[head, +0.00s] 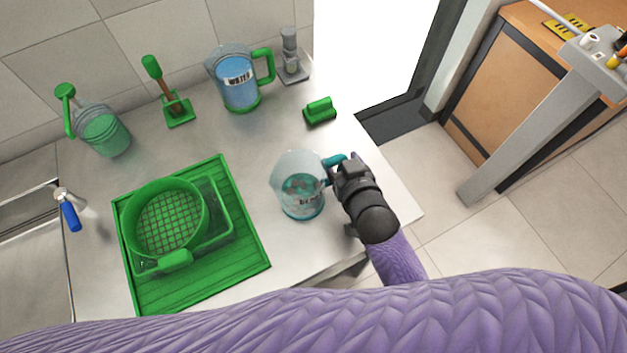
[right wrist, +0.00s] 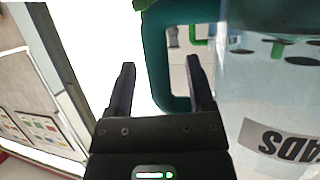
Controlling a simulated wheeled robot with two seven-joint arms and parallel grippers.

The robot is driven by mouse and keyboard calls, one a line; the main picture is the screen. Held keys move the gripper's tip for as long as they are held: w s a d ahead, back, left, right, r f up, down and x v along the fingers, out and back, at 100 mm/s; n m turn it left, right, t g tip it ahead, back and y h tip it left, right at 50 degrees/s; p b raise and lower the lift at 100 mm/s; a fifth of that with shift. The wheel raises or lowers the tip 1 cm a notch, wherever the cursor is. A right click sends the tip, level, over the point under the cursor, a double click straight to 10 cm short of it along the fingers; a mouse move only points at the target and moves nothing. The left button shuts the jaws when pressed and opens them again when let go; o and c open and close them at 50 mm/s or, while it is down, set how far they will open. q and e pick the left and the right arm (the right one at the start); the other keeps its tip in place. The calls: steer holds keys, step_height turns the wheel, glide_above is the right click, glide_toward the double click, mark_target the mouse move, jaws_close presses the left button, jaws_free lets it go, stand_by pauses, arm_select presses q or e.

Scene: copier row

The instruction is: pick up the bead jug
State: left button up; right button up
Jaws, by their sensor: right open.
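The bead jug (head: 302,205) is clear with a teal handle and a label partly reading "ADS" in the right wrist view (right wrist: 285,142). It stands upright near the counter's right front edge, with dark bits inside. My right gripper (head: 347,165) is at its handle, to the right of the jug. In the right wrist view my right gripper (right wrist: 160,62) is open, one finger on each side of the handle's outer bar (right wrist: 157,75). I cannot tell whether either finger touches it. My left gripper is not in view.
A water jug (head: 238,84) with a green handle stands at the back. A green block-like brush (head: 320,111) lies near the right edge. A green draining tray (head: 245,250) holds a round basket (head: 170,183).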

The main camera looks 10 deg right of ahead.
steer(key=shift+s, duration=0.1)
jaws_close()
stand_by(0.4)
stand_by(0.8)
